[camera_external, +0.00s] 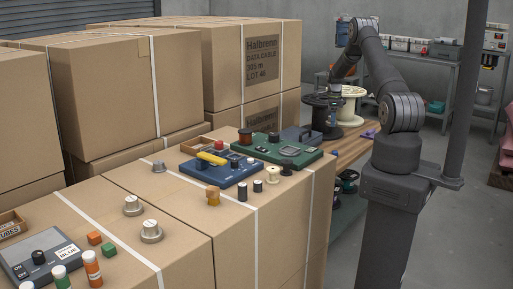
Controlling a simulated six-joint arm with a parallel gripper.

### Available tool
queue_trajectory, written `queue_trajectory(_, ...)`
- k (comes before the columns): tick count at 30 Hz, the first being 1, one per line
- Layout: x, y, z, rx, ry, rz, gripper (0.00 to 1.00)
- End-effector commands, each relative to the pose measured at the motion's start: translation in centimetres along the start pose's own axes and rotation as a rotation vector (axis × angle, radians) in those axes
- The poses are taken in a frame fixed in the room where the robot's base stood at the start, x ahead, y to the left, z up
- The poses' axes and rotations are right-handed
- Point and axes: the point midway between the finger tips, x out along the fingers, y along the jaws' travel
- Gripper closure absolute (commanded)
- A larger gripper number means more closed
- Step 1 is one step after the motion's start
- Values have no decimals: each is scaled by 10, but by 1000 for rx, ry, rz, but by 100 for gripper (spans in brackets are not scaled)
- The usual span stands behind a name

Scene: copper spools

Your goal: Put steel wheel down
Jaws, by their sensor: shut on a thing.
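My gripper (334,84) is at the back right, low over the wooden bench and just above the black spool. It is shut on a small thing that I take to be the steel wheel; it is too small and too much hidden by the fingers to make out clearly.
On the bench (350,150) stand a black spool (322,115) and a cream spool (351,106). A green device (283,148) and a blue device (221,172) lie on the cartons, with small spools in front. Tall cartons (100,85) rise at left. A grey post stands at right.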

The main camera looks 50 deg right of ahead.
Motion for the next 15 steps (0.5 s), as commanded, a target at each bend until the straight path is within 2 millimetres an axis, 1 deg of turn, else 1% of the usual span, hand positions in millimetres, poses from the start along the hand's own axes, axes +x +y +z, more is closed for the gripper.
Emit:
queue_trajectory(1, 5, -8, -31, 45, 0, 0, 75)
queue_trajectory(2, 8, -11, -46, 66, 0, 0, 75)
queue_trajectory(3, 11, -15, -67, 95, 0, 1, 75)
queue_trajectory(5, 16, -20, -96, 135, 0, 1, 75)
queue_trajectory(6, 19, -22, -113, 159, 0, 0, 75)
queue_trajectory(9, 25, -24, -150, 210, 0, 1, 75)
queue_trajectory(10, 27, -25, -159, 222, 0, 1, 75)
queue_trajectory(12, 30, -25, -176, 245, 0, 1, 75)
queue_trajectory(15, 32, -26, -190, 263, 0, 0, 75)
